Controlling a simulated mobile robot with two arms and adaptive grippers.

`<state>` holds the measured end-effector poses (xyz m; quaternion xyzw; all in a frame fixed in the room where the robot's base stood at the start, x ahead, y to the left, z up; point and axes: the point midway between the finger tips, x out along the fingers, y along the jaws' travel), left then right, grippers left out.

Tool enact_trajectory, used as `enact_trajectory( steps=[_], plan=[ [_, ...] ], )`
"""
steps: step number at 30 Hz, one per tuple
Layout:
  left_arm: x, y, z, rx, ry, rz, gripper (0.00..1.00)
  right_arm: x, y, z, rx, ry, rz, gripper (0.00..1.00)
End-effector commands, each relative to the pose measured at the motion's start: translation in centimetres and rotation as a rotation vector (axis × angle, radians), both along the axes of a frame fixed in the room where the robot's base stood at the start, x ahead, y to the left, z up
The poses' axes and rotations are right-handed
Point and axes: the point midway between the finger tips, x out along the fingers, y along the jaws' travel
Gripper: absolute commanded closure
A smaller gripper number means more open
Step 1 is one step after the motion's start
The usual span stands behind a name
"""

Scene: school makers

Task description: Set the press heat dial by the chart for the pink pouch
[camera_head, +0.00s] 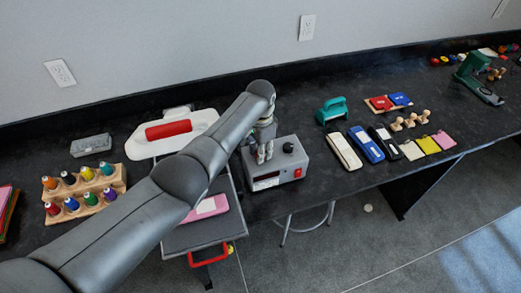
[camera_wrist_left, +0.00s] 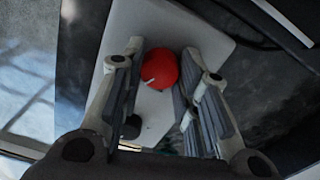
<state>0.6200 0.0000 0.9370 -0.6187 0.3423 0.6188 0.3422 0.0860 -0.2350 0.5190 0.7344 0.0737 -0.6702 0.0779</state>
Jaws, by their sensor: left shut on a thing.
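In the left wrist view, my left gripper (camera_wrist_left: 157,90) is shut on a round red dial (camera_wrist_left: 160,72) with a white pointer mark; the head view hides this dial. A pink pouch (camera_head: 207,207) with a pale label lies on the press's grey lower plate, partly behind my arm. I cannot make out a chart. My right gripper is out of view.
The white press top with a red handle (camera_head: 168,129) is behind my left arm. A wooden rack (camera_head: 112,180) of thread spools is at left. Pouches (camera_head: 366,144), stamps (camera_head: 411,121) and a teal tool (camera_head: 331,110) lie right of the box.

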Motion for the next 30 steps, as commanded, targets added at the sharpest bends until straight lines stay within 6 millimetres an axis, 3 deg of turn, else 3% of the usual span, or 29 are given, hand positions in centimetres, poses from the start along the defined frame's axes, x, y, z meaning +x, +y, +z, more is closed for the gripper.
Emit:
enact_trajectory(
  steps=[7,8,13,23,30],
  plan=[
    [0.1,-0.1,0.1,-0.001,-0.003,-0.002,0.94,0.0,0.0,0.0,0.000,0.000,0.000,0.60],
    [0.1,-0.1,0.1,-0.001,-0.003,-0.002,0.68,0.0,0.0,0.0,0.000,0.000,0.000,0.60],
    [0.0,0.0,0.1,0.000,-0.001,-0.001,0.47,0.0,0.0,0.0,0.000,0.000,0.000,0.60],
    [0.0,0.0,0.1,0.000,0.000,0.000,0.47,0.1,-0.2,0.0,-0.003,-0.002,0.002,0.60],
    [0.1,-0.1,2.0,-0.001,-0.003,0.000,0.47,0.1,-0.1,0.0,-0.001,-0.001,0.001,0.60]
  ],
)
